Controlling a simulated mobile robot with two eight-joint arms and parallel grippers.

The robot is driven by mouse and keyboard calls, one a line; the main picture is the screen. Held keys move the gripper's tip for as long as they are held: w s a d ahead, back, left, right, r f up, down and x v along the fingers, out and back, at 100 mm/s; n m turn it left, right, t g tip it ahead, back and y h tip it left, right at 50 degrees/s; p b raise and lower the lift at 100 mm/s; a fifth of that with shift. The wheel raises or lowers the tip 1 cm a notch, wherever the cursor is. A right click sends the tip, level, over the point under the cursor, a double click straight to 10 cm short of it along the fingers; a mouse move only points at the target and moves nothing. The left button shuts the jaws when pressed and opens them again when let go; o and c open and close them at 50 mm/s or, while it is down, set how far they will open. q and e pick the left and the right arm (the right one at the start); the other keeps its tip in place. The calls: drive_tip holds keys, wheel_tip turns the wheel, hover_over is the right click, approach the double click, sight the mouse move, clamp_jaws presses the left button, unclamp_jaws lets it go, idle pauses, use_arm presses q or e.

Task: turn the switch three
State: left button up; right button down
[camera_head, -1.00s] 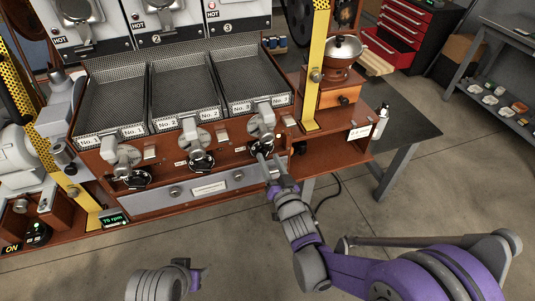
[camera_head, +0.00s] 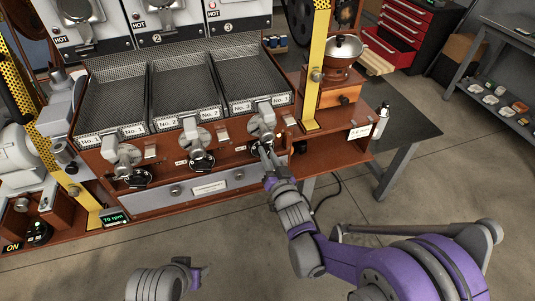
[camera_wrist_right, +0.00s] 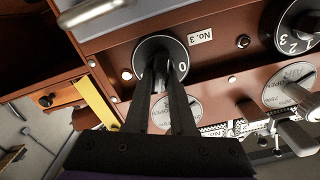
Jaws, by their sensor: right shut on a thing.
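Switch three is a small black rotary knob with a dial, low on the roaster's front below the third tray (camera_head: 252,90). The right wrist view shows its round dial (camera_wrist_right: 150,47) beside a "No. 3" label (camera_wrist_right: 201,37), with a "0" visible on the dial. My right gripper (camera_head: 263,149) reaches up to it from below. In the right wrist view its two dark fingers (camera_wrist_right: 166,76) are shut on the knob, one on each side, and hide most of it.
Switch two (camera_head: 201,162) and switch one (camera_head: 138,178) sit to the left in the same row. A grey drawer (camera_head: 175,190) lies below. The floor in front is clear.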

drive_tip(key=shift+n, duration=0.3)
drive_tip(key=n, duration=1.1)
drive_tip(key=a+n, duration=0.1)
drive_tip(key=n, duration=0.5)
drive_tip(key=shift+s+a+f, duration=0.1)
drive_tip(key=shift+s+f, duration=0.1)
drive_tip(key=shift+f, duration=0.05)
drive_tip(key=shift+n, duration=0.3)
drive_tip(key=c, duration=0.8)
unclamp_jaws()
drive_tip(key=shift+o, duration=0.2)
drive_tip(key=shift+s, duration=0.1)
